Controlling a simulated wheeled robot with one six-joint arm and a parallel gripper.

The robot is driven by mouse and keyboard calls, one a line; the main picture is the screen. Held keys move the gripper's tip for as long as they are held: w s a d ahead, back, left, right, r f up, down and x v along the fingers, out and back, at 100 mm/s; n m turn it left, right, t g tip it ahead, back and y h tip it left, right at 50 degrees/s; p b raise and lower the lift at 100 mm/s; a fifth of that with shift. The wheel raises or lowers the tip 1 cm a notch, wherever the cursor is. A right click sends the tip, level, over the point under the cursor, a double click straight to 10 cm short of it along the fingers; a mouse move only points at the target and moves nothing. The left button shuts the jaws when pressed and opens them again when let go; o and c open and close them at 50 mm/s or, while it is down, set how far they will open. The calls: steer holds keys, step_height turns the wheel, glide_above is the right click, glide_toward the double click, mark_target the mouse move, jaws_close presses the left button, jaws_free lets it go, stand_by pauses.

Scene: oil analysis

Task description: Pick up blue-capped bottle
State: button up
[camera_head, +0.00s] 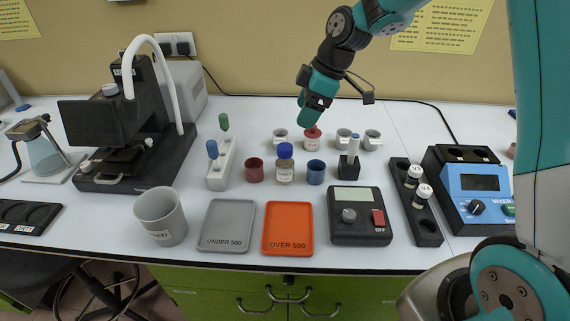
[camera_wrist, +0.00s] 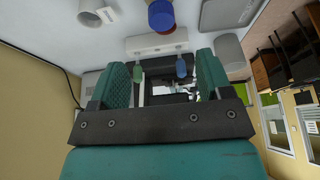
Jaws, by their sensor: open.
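The blue-capped bottle (camera_head: 285,172) stands upright on the white table, amber with a white label. It is between a dark red cup (camera_head: 254,171) and a dark blue cup (camera_head: 315,173). My gripper (camera_head: 310,112) is up and behind the bottle, apart from it, near a red-topped white container (camera_head: 313,139). In the wrist view my gripper (camera_wrist: 163,80) is open, its teal fingers wide apart with nothing held. A blue round shape with a red edge (camera_wrist: 161,15) shows at the top of that view; I cannot tell whether it is the bottle's cap.
A white rack (camera_head: 222,163) with green and blue droppers stands left of the bottle. A grey tray (camera_head: 226,243), an orange tray (camera_head: 287,248) and a scale (camera_head: 360,226) lie in front. A microscope (camera_head: 129,120) is at left, a mixer (camera_head: 478,198) at right.

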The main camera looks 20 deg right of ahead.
mark_target(287, 146)
steer(key=p+x, duration=0.3)
steer(key=x, duration=0.9)
steer(key=shift+s+a+f, duration=0.1)
steer(key=shift+f, duration=0.2)
steer(key=c, duration=1.3)
steer(key=shift+c, duration=0.2)
